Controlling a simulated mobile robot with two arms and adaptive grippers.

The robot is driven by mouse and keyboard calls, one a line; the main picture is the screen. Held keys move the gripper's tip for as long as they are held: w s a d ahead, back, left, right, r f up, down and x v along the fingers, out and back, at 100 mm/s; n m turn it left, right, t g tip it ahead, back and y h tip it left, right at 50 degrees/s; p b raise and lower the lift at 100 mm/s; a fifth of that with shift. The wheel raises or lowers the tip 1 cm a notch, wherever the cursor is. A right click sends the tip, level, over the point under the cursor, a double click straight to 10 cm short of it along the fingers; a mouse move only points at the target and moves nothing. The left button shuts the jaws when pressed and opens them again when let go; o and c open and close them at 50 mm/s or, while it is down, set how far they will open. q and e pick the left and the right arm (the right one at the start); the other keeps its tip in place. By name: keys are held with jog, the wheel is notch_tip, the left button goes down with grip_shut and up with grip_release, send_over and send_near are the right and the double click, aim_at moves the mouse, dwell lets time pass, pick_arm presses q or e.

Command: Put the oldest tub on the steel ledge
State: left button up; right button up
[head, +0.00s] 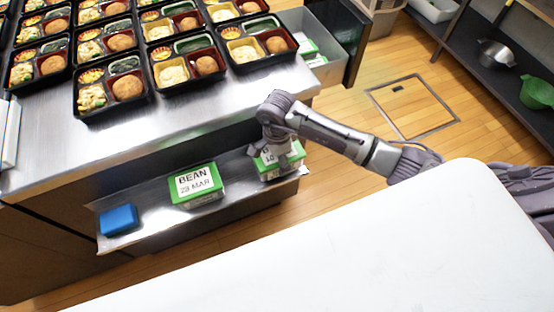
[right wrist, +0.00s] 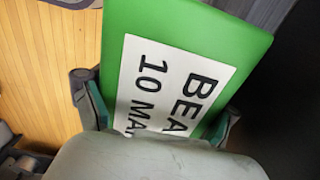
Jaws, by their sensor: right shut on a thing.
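A green tub with a white label reading "BEAN" and "10 MAR" (right wrist: 165,85) fills the right wrist view, between the two fingers of my right gripper (right wrist: 155,115). In the head view this tub (head: 268,172) is at the right end of the steel ledge (head: 150,232), partly covered by my right gripper (head: 283,158). The gripper is shut on it from above. I cannot tell whether its base touches the ledge. Another green tub, labelled "BEAN" with a later March date (head: 196,184), sits mid-ledge, left of the held one. My left gripper is out of view.
A blue block (head: 118,220) lies at the ledge's left end. Above is a steel counter (head: 160,130) with several bento trays (head: 188,65). An open drawer (head: 335,72) with green-and-white tubs (head: 312,54) stands at its right. A white tabletop (head: 350,250) fills the foreground.

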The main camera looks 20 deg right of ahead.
jog(key=shift+f, duration=0.85)
jog(key=shift+f, duration=0.2)
jog(key=o, duration=1.5)
jog(key=shift+o, duration=0.2)
notch_tip(320, 180, up, 12)
jog(key=shift+r, duration=0.2)
